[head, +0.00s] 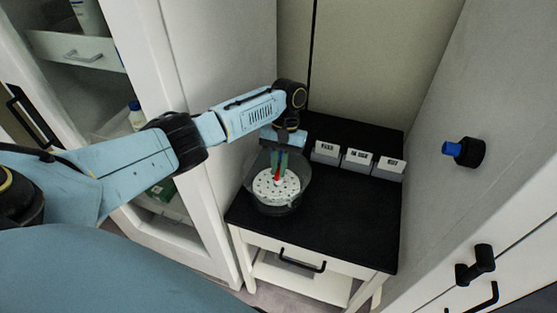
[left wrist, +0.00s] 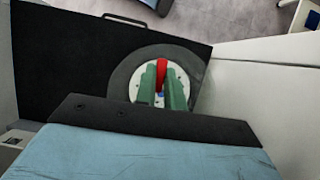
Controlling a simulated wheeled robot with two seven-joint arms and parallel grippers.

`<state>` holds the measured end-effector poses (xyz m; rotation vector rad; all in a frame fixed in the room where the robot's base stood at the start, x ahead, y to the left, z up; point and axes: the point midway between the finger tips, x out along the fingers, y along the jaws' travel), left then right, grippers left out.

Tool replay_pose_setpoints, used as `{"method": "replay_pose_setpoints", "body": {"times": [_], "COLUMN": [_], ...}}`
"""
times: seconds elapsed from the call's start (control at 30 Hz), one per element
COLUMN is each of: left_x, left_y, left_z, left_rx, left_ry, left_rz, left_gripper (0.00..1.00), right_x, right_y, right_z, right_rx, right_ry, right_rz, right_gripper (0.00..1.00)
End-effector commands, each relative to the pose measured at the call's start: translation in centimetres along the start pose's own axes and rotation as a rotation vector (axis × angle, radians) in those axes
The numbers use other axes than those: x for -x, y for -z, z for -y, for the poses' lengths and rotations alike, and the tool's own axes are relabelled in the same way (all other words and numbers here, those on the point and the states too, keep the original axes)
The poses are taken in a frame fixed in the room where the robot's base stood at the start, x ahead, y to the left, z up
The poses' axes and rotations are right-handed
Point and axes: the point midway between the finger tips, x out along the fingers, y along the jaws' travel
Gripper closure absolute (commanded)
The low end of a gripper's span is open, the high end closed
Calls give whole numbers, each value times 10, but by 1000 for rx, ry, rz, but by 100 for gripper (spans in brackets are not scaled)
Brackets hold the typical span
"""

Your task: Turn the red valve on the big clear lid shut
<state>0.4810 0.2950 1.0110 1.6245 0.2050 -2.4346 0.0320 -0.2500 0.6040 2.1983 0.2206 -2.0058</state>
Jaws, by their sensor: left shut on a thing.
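The big clear lid (head: 301,187) stands on the black tabletop, with a white disc with small holes (head: 268,187) showing through it. The red valve (head: 278,174) is at the lid's top, directly below my left gripper (head: 280,167). In the left wrist view the red valve (left wrist: 162,72) is between the green fingers of my left gripper (left wrist: 161,92), and the lid (left wrist: 122,78) shows as a dark ring around them. The left fingers are shut on the red valve and hide part of it. My right gripper is in neither view.
The black tabletop (head: 340,220) is clear in front and to the right of the lid. Several small labelled boxes (head: 357,161) stand at its back right. A white cabinet (head: 240,60) rises close on the left, and a grey wall with a blue-and-black knob (head: 465,151) is on the right.

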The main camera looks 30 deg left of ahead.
Motion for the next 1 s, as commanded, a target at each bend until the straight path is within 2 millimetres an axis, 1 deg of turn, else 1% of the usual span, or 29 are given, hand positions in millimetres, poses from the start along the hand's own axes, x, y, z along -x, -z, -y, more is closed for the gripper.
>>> {"method": "replay_pose_setpoints", "body": {"times": [0.03, 0.1, 0.8, 1.0], "left_x": [3, 3, 2, 1], "left_y": [-2, -2, -3, -3], "left_z": [-1, -2, -5, -6], "left_rx": [-43, -104, -717, -870], "left_ry": [18, 43, 297, 361], "left_rz": [2, 2, 0, -1], "left_gripper": [100, 100, 100, 100], "right_x": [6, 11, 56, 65], "right_y": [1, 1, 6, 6], "right_z": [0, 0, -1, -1], "right_rx": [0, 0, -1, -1], "right_ry": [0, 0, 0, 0], "right_rz": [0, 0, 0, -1], "right_gripper": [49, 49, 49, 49]}}
